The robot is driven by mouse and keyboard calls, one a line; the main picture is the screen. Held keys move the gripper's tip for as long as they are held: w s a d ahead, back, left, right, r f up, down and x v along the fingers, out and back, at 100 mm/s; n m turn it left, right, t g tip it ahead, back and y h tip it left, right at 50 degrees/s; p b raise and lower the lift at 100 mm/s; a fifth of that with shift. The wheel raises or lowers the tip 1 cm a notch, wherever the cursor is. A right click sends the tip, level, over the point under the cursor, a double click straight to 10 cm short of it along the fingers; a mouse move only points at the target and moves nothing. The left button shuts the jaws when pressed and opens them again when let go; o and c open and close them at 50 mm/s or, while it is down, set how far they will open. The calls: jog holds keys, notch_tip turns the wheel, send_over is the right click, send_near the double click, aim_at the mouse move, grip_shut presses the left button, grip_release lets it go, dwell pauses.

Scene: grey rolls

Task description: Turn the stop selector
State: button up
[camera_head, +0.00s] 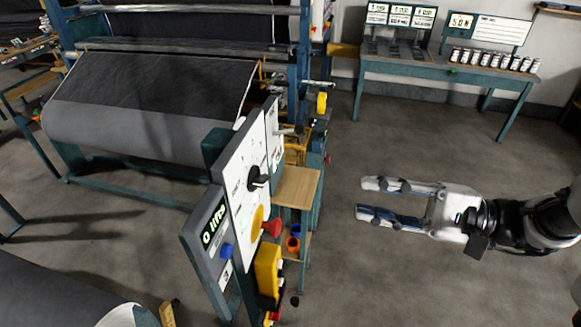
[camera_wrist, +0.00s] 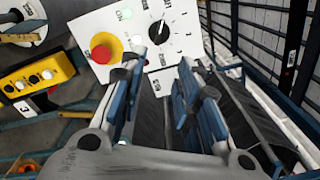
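A white control panel (camera_head: 243,170) stands left of my gripper in the head view and lies ahead of it in the wrist view (camera_wrist: 185,45). It bears a black rotary selector knob (camera_head: 258,181), also seen in the wrist view (camera_wrist: 159,32) with marks around it. Below the knob in the head view is a red mushroom button (camera_head: 271,227) on a yellow base; the wrist view shows it left of the knob (camera_wrist: 102,52). My gripper (camera_head: 367,199) is open and empty, its two fingers apart, pointing toward the panel with a gap between. Small lettering is unreadable.
A grey display panel (camera_head: 208,238) adjoins the white panel. A yellow button box (camera_head: 267,270) hangs below. A small wooden shelf (camera_head: 297,187) juts out behind the panel. A large grey roll (camera_head: 150,115) stands at left. A bench (camera_head: 450,72) is at the back. The floor around my gripper is clear.

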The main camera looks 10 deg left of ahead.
aim_at(269, 181)
jog(key=a, duration=1.1)
jog(key=w+a, duration=0.1)
jog(key=a, duration=0.4)
jog(key=shift+a+p, duration=0.3)
jog(key=shift+p, duration=0.1)
grip_shut()
